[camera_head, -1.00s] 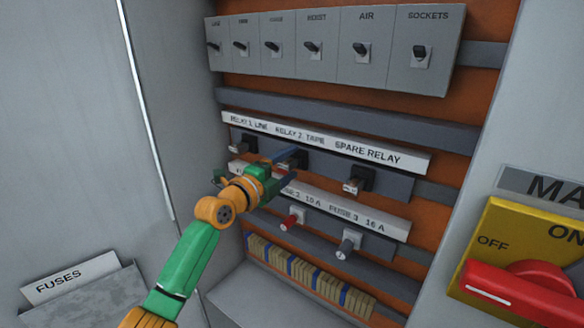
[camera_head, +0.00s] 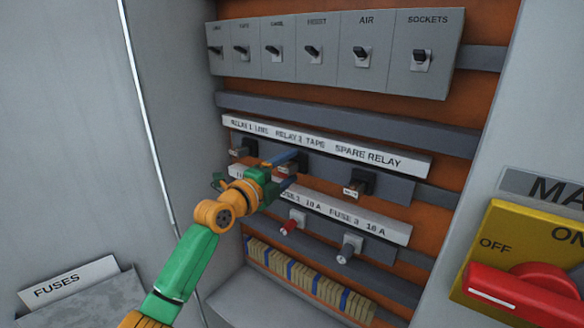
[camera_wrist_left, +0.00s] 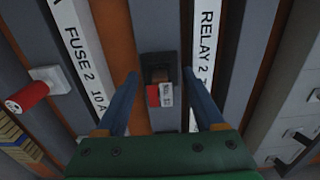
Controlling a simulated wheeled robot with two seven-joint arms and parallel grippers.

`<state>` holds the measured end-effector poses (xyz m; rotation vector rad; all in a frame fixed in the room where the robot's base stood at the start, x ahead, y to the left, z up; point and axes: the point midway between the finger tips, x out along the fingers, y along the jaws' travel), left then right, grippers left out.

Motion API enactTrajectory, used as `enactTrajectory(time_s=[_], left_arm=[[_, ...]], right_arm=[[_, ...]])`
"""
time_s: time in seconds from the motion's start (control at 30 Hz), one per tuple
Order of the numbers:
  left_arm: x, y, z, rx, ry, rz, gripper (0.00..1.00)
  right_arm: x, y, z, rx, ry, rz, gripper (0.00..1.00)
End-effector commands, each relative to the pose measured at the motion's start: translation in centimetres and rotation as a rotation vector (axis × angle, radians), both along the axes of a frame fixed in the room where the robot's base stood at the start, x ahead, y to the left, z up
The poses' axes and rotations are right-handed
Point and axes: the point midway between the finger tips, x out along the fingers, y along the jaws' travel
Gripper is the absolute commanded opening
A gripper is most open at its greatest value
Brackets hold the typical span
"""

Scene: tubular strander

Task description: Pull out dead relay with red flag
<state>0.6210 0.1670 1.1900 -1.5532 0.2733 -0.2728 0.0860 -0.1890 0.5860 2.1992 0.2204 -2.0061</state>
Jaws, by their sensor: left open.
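The relay under the RELAY 2 TAPE label shows in the left wrist view as a dark relay (camera_wrist_left: 160,72) with a red flag (camera_wrist_left: 153,96) beside a small white tag. In the head view this relay (camera_head: 301,160) is partly hidden behind my left gripper (camera_head: 288,172). My left gripper (camera_wrist_left: 163,100) is open and empty, its blue fingers on either side of the relay in the wrist view. I cannot tell whether they touch it. My right gripper is not in view.
The spare relay (camera_head: 359,183) and the relay under RELAY 1 (camera_head: 243,149) flank it. Below are a red-capped fuse (camera_head: 291,225) and a grey fuse (camera_head: 348,248). Switches (camera_head: 313,53) line the top. A red main handle (camera_head: 520,290) is at right, a FUSES bin (camera_head: 85,298) lower left.

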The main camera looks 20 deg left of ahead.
Motion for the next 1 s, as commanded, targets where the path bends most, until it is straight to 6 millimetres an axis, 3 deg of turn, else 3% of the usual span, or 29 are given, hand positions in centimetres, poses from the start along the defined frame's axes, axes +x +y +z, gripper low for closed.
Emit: enactTrajectory(time_s=[0.5,0.57,0.77,1.0], left_arm=[[0.0,-0.02,0.05,0.0,-0.001,0.0,0.7],[0.0,-0.02,0.04,0.0,0.0,0.0,0.56],[0.0,-0.01,0.04,0.0,0.0,0.0,0.03],[0.0,-0.01,0.03,0.0,0.0,0.0,0.0]], right_arm=[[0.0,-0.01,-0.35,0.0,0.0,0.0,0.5],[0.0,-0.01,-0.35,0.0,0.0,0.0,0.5],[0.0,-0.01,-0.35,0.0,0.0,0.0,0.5],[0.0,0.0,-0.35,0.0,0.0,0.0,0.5]])
